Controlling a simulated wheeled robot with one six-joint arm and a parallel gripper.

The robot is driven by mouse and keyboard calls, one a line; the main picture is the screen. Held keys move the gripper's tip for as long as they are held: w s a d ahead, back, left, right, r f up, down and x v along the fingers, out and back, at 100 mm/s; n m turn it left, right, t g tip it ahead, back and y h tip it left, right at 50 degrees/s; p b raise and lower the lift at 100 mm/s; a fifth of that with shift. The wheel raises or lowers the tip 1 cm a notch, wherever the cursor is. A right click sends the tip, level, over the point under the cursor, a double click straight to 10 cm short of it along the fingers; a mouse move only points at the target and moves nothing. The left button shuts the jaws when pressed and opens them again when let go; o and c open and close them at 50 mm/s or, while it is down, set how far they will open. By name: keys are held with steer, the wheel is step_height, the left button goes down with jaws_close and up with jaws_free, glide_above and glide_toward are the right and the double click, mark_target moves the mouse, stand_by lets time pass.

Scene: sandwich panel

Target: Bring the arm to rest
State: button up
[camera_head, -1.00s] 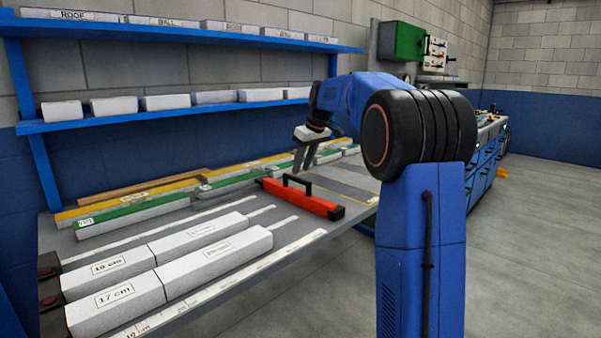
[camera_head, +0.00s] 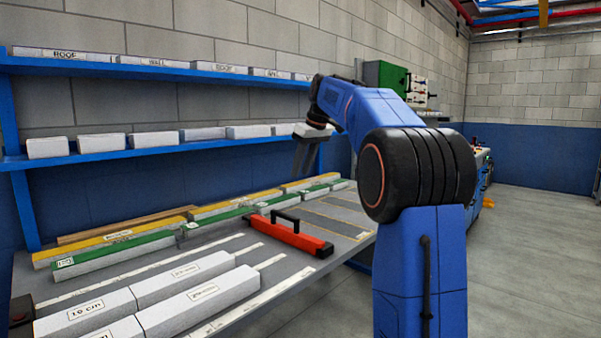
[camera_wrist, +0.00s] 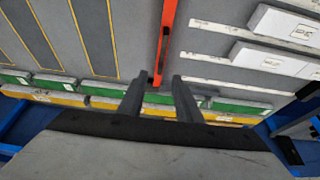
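My gripper (camera_head: 308,155) hangs above the back part of the workbench, fingers pointing down, clear of the things below it. In the wrist view my gripper (camera_wrist: 161,88) has its two fingers apart with nothing held between them. A red-orange tool with a black handle (camera_head: 290,238) lies on the grey bench top below and in front of the gripper. It also shows in the wrist view as a red bar (camera_wrist: 166,35), ahead of the fingertips.
White panels (camera_head: 187,275) with labels lie at the front left of the bench (camera_head: 330,262). Green-edged (camera_head: 150,247) and yellow-edged (camera_head: 120,238) panels line the back. Blue shelves (camera_head: 150,146) with white blocks stand behind. Open floor lies at the right.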

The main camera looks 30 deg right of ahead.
stand_by(0.4)
steer(key=s+a+f+m, duration=0.1)
steer(key=s+a+f, duration=0.25)
steer(key=s, duration=0.35)
steer(key=s+a+f, duration=0.3)
steer(key=s+a, duration=0.2)
steer(key=s, duration=0.2)
steer(key=s+a+f+m, duration=0.1)
steer(key=s+a+f, duration=0.25)
steer(key=s, duration=0.35)
steer(key=s+a+f, duration=0.3)
steer(key=s+f, duration=0.7)
steer(key=s, duration=0.1)
steer(key=s+a+f+m+h, duration=0.1)
steer(key=s+a+f, duration=0.2)
steer(key=s+f, duration=0.7)
steer(key=shift+s+f+m, duration=0.25)
steer(key=shift+s+m, duration=0.05)
steer(key=shift+s, duration=0.4)
